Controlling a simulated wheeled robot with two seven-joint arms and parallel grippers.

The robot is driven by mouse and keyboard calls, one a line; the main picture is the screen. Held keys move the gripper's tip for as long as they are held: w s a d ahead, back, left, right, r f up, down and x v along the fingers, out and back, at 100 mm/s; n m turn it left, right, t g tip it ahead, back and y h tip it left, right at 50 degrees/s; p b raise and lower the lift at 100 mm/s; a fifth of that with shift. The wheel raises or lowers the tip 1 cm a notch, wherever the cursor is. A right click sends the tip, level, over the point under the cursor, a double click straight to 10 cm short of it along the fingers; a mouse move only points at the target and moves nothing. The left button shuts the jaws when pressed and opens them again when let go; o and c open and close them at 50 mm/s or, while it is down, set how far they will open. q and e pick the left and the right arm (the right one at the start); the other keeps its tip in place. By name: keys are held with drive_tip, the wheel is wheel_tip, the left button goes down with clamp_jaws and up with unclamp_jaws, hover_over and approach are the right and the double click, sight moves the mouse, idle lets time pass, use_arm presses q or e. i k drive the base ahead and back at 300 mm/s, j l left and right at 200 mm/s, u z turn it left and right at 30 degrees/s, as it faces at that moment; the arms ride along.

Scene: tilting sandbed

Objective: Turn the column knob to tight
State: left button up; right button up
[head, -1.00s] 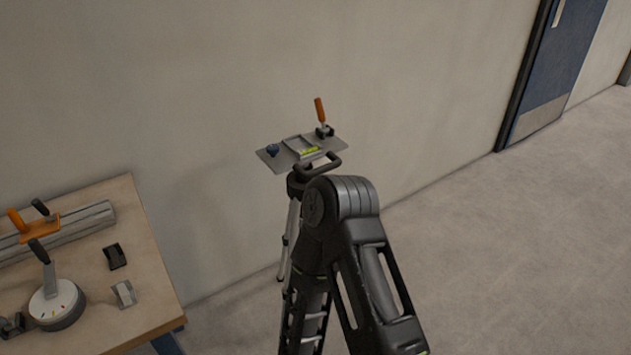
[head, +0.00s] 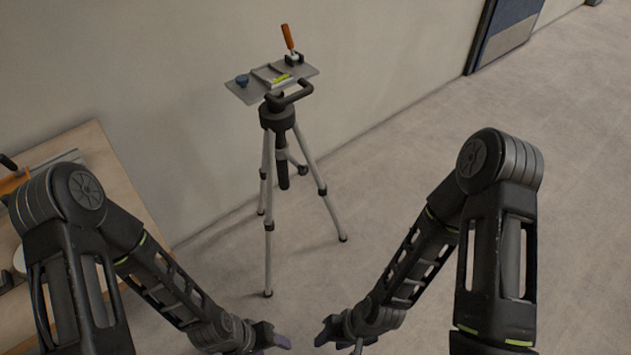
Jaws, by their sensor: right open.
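A tripod (head: 276,119) stands on the floor near the wall, upright on spread silver legs, with a dark column hanging between them. On top is a grey plate (head: 242,92) with a spirit level (head: 282,79), a blue knob (head: 242,80) and an orange-handled clamp (head: 288,38). A black handle (head: 294,96) sticks out below the plate. I cannot make out the column knob for sure, nor its setting. My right gripper (head: 338,340) is open at the bottom edge, well apart from the tripod. My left gripper (head: 273,339) is low beside it, also apart; its jaws are unclear.
A wooden table (head: 108,160) stands at the left, partly hidden by my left arm, with an orange part (head: 14,181) on it. The wall is close behind the tripod. A blue door (head: 505,30) is at the top right. The floor right of the tripod is clear.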

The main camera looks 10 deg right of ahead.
sight(302, 170)
drive_tip(key=i+l+z, duration=0.25)
drive_tip(key=l, duration=0.15)
drive_tip(key=l+z, duration=0.25)
drive_tip(key=i+l+z, duration=0.25)
drive_tip(key=l, duration=0.15)
